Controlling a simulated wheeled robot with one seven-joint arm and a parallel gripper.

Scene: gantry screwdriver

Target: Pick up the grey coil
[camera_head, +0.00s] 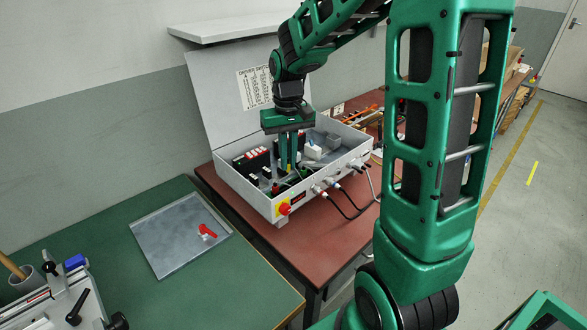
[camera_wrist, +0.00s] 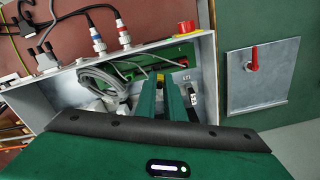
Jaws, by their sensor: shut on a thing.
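The grey coil (camera_wrist: 104,80) is a looped cable inside the open metal case (camera_wrist: 60,85). In the wrist view it lies just left of my fingers, and part of it is hidden behind my gripper's edge. In the head view I cannot make the coil out clearly. My gripper (camera_head: 289,168) points down into the case, and its green fingers also show in the wrist view (camera_wrist: 166,80). They are close together on a small yellow piece (camera_wrist: 160,77) at their tips. I cannot tell whether that piece is joined to the coil.
The case's raised lid (camera_head: 225,90) stands behind my gripper. A red-and-yellow switch (camera_head: 284,209) and several cable plugs stick out of the front wall. A metal plate (camera_head: 180,238) with a red-handled part (camera_head: 207,231) lies on the green table (camera_head: 225,290). A wall shelf (camera_head: 235,27) hangs above.

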